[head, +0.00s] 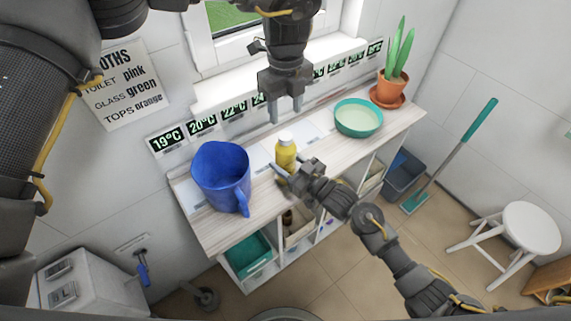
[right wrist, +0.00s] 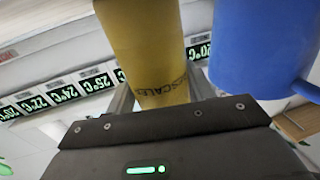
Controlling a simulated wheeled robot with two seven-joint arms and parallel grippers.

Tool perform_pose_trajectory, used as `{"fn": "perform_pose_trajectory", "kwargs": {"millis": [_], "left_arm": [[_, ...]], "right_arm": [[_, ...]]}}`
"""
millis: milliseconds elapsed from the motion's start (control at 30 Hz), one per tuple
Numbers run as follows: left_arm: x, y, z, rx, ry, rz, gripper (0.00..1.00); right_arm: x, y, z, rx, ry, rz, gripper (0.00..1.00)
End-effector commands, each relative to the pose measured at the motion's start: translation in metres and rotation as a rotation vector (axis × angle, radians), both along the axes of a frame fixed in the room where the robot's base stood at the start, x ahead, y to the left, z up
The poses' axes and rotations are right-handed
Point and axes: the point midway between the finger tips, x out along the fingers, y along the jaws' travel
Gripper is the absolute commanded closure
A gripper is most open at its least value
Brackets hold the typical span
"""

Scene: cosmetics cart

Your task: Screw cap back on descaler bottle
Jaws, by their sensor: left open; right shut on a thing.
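The descaler bottle (head: 285,155) is yellow and stands upright on the counter in the middle of the head view. A white cap (head: 285,138) sits on its top; I cannot tell how tightly. My right gripper (head: 284,175) is shut on the lower part of the bottle. In the right wrist view the bottle (right wrist: 148,45) stands between the fingers, with part of its dark lettering showing and its top out of frame. My left gripper (head: 285,112) is open and empty, pointing down above and just behind the cap, apart from it.
A blue jug (head: 220,177) stands left of the bottle, and it is close by in the right wrist view (right wrist: 262,45). A teal bowl (head: 357,118) and a potted plant (head: 392,88) are to the right. The wooden counter (head: 330,160) has cubbies below.

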Motion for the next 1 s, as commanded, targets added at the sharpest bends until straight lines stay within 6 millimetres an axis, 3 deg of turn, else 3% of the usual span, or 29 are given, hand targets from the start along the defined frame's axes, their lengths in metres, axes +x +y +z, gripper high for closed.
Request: {"fn": "perform_pose_trajectory", "kwargs": {"millis": [167, 600, 1000], "left_arm": [[0.0, 0.0, -0.012, 0.002, 0.001, -0.001, 0.51], [0.0, 0.0, -0.071, 0.002, 0.003, -0.002, 0.51], [0.0, 0.0, -0.08, 0.001, 0.001, -0.002, 0.51]], "right_arm": [[0.0, 0.0, 0.0, 0.0, 0.0, 0.0, 1.0], [0.0, 0.0, 0.0, 0.0, 0.0, 0.0, 1.0], [0.0, 0.0, 0.0, 0.0, 0.0, 0.0, 1.0]]}}
